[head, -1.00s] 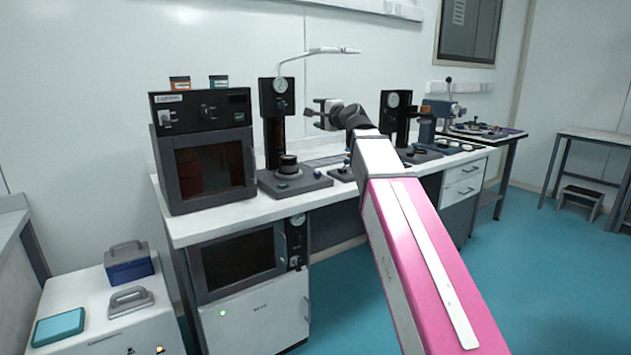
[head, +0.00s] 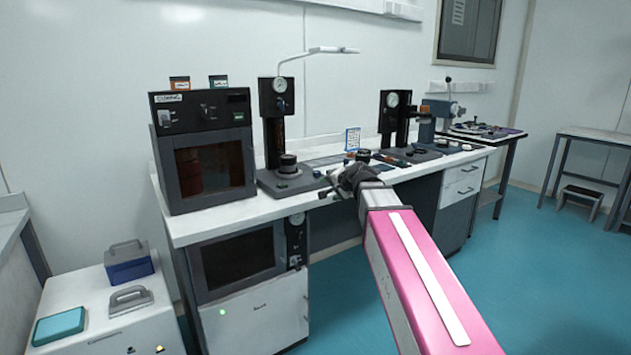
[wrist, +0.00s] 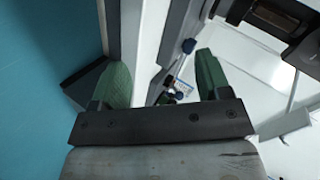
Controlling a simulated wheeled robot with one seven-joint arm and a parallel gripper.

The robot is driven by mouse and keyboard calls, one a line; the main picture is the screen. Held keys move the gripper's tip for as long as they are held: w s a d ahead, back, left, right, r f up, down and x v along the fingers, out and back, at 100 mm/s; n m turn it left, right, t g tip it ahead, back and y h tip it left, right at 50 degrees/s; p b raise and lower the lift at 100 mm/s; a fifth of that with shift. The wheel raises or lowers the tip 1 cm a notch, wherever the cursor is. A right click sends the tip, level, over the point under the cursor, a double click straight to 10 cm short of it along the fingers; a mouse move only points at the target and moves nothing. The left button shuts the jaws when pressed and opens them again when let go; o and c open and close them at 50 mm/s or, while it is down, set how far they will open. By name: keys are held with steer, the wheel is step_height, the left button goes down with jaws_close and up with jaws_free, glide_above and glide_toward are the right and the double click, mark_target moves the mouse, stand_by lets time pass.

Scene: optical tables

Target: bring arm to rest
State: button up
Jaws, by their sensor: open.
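My gripper (wrist: 160,82) is open in the wrist view, with its two green fingers spread apart and no object held between them. The table edge and small items on the bench show beyond the fingers. In the head view my gripper (head: 325,188) is small and dark, in front of the front edge of the white bench (head: 225,220). My arm, pink and white, reaches up from the lower right of the head view toward the bench.
A black oven-like unit (head: 203,150) stands on the bench's left end. Two gauge stands (head: 275,105) (head: 393,112) stand along the bench. A white cabinet (head: 110,318) is at lower left.

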steer(key=s+d+f+n+g+h, duration=0.2)
steer(key=s+f, duration=0.5)
steer(key=f, duration=0.4)
steer(key=s+d+f+n+g+h, duration=0.2)
steer(key=s+d+f+g, duration=0.2)
steer(key=s+d+f, duration=0.3)
steer(key=s+d+f+n+g+h, duration=0.2)
steer(key=s+f, duration=0.6)
steer(key=f, duration=0.8)
steer(key=shift+s+d+n+g+h, duration=0.3)
steer(key=shift+s+d+g+h, duration=0.1)
steer(key=shift+d+g, duration=0.7)
